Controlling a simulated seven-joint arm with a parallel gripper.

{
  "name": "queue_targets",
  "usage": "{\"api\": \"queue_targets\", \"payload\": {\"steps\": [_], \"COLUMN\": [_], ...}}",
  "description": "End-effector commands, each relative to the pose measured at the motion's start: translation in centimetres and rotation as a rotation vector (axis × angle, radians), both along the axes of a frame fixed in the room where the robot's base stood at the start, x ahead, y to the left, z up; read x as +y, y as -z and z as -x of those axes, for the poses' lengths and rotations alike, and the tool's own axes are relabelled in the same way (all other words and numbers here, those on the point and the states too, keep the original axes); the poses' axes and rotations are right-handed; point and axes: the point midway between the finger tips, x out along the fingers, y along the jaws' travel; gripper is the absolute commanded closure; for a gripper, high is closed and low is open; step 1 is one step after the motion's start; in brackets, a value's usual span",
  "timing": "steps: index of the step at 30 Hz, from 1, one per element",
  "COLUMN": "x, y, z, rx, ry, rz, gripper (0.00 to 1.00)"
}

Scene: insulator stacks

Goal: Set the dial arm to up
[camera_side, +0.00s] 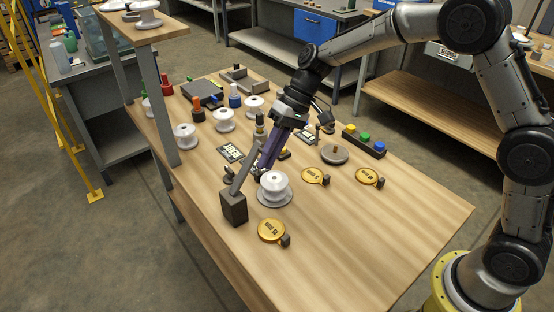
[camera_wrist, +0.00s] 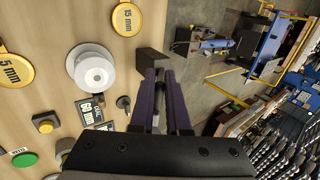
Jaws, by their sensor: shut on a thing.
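The dial arm (camera_side: 243,172) is a grey bar that rises from a dark block (camera_side: 233,208) near the table's left edge. It leans to the upper right in the side view. My gripper (camera_side: 262,172), with long purple fingers, reaches down beside it from the upper right. In the wrist view my gripper (camera_wrist: 160,72) is shut on the grey bar, which shows between the fingers. The dark block (camera_wrist: 150,60) lies just beyond the fingertips there. The exact contact is partly hidden by the fingers.
A white insulator (camera_side: 274,188) stands close right of the block and fingers. Gold tags (camera_side: 271,230) lie nearby. A button box (camera_side: 365,143), grey disc (camera_side: 334,154) and several insulators (camera_side: 223,120) stand farther off. The front right table is clear.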

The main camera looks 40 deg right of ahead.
Motion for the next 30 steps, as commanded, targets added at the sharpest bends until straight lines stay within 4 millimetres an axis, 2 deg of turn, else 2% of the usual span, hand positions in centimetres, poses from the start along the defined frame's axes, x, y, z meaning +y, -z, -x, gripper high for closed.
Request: {"api": "queue_targets", "payload": {"steps": [5,10,24,30], "x": [2.0,4.0,8.4,9.3], "y": [-1.2,-1.9,-2.2,-2.0], "z": [0.0,0.0,0.0,0.0], "rx": [-0.003,-0.007,-0.001,0.002], "ry": [-0.003,-0.008,-0.004,0.000], "rz": [-0.005,0.143,0.526,0.540], "gripper": [1.00,1.00,1.00,1.00]}}
